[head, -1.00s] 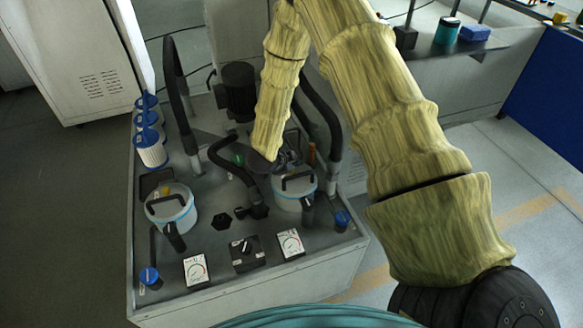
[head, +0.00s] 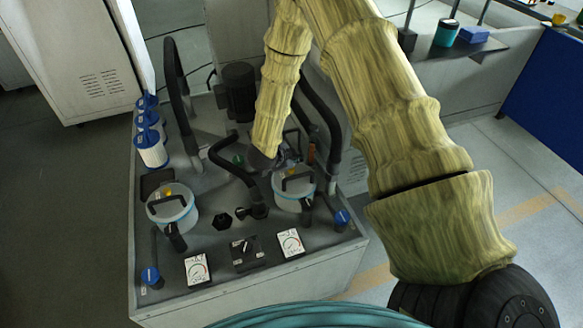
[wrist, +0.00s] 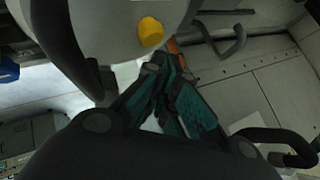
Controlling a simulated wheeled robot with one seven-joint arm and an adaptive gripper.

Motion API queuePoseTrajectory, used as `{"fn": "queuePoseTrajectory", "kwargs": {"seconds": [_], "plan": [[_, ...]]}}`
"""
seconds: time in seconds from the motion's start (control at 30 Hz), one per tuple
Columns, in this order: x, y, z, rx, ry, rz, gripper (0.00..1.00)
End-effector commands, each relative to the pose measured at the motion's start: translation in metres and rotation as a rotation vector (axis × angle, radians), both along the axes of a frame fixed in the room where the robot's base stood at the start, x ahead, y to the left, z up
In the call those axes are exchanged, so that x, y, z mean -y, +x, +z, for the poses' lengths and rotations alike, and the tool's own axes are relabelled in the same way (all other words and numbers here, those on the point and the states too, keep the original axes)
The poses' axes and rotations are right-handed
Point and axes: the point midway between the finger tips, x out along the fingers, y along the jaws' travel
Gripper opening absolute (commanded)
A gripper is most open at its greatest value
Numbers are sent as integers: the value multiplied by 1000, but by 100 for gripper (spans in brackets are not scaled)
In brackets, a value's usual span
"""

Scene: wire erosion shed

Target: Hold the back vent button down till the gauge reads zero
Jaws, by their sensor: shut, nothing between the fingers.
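In the head view two white canisters with black handles and pale blue bands stand on the grey machine top. The left canister (head: 173,212) has a yellow button (head: 168,190) on its lid. In the wrist view a yellow button (wrist: 151,32) stands on a pale round lid (wrist: 95,30). My gripper (wrist: 160,68) is shut and empty, its tips just below that button in the picture; contact is not visible. Two white gauges (head: 197,269) (head: 291,243) face up; their readings are too small to tell.
Black hoses (head: 230,160) arch around the canisters. A dark motor (head: 239,90) stands behind, and blue-capped filters (head: 152,150) line the left edge. A black knob box (head: 245,252) sits between the gauges. An orange piece (wrist: 173,46) is close to my fingertips.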

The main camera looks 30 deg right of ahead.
Motion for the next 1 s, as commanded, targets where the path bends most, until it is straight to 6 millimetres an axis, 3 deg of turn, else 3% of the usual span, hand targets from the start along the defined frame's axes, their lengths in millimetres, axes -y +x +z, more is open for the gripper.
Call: {"fn": "queuePoseTrajectory", "kwargs": {"seconds": [0.23,0.8,1.0], "plan": [[0,0,7,0,0,0,0],[0,0,49,0,0,0,0],[0,0,50,0,0,0,0]]}}
